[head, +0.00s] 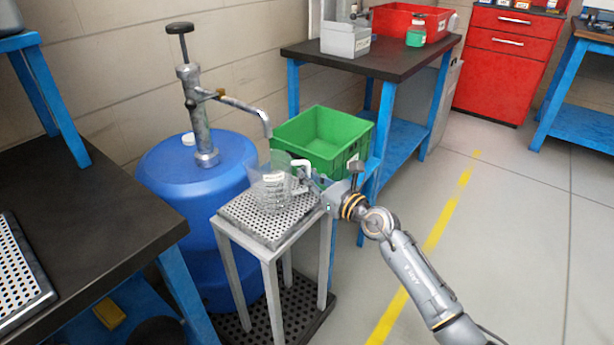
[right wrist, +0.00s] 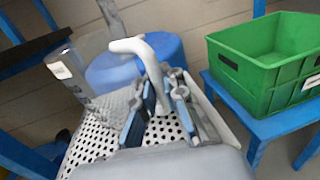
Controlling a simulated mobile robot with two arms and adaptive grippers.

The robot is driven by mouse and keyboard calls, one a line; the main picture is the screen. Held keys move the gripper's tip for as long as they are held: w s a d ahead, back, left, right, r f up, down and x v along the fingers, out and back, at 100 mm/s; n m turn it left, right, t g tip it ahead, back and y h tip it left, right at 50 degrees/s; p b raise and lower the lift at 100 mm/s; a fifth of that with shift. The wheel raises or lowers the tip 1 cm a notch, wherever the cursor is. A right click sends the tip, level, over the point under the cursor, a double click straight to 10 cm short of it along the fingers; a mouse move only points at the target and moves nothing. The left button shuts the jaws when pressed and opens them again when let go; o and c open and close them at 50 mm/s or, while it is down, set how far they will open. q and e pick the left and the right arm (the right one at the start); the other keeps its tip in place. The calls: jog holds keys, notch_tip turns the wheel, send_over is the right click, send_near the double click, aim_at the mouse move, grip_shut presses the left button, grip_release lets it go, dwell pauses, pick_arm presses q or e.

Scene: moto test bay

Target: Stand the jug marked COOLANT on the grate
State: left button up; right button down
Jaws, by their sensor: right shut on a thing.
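A clear jug (head: 268,188) with a white handle is over the perforated grate (head: 246,222) on top of a small grey stand, under the spout of a hand pump. It looks upright; I cannot tell whether its base touches the grate. Its label is too small to read. My right gripper (head: 314,182) comes in from the right and is shut on the jug's handle. In the right wrist view the jug (right wrist: 78,78) is at the left, and the handle (right wrist: 130,46) rises between the fingers of my right gripper (right wrist: 158,98). My left gripper is not in view.
A blue drum (head: 180,175) with the hand pump (head: 200,120) stands behind the stand. A green crate (head: 350,150) is close behind the jug, beside a blue-legged table (head: 385,65). A dark workbench (head: 90,215) is at the left. The floor at the right is clear.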

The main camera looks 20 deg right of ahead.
jog(key=c, duration=1.3)
grip_release()
jog(key=shift+c, duration=0.2)
jog(key=v, duration=1.2)
